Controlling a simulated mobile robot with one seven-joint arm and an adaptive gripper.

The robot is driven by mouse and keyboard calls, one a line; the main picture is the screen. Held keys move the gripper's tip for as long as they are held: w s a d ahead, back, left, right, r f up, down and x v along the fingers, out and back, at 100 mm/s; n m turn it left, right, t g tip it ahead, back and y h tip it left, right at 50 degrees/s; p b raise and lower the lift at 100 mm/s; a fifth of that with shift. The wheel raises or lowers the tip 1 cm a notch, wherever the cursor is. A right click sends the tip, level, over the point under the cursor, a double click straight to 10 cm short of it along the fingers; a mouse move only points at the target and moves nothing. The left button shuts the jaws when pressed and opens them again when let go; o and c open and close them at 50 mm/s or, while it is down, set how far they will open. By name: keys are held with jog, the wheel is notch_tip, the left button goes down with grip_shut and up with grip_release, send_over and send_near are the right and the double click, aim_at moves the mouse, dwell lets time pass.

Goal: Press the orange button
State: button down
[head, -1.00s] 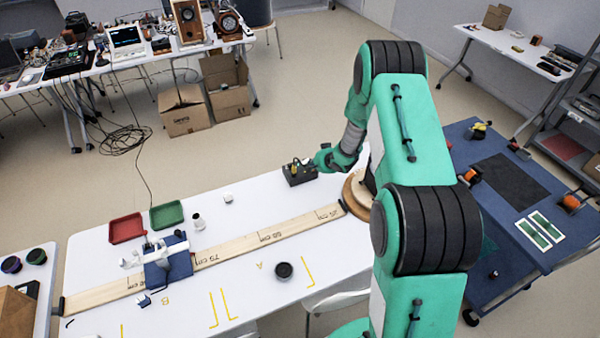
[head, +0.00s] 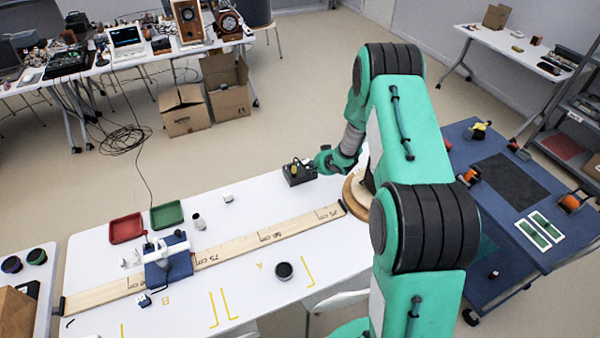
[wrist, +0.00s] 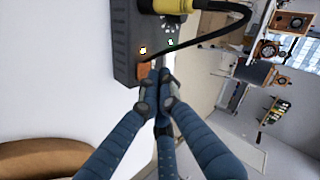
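A dark grey box (head: 299,174) stands near the far edge of the white table in the head view. In the wrist view the box (wrist: 123,45) carries an orange rectangular button (wrist: 141,72), a lit yellow light above it and a small green light. A yellow plug (wrist: 178,5) with a black cable is at its top. My gripper (wrist: 160,76) has its blue fingers drawn together with nothing visible between them. The tips are just right of the orange button; I cannot tell whether they touch it. In the head view my gripper (head: 318,160) is beside the box.
A round wooden piece (head: 358,193) lies close to my arm. A long marked plank (head: 240,247) crosses the white table.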

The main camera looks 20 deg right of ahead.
jog(key=shift+f, duration=0.5)
dwell(0.6)
jog(key=shift+r, duration=0.1)
jog(key=shift+r+p, duration=0.85)
jog(key=shift+p, duration=0.1)
jog(key=shift+r+p, duration=2.7)
jog(key=shift+r, duration=0.3)
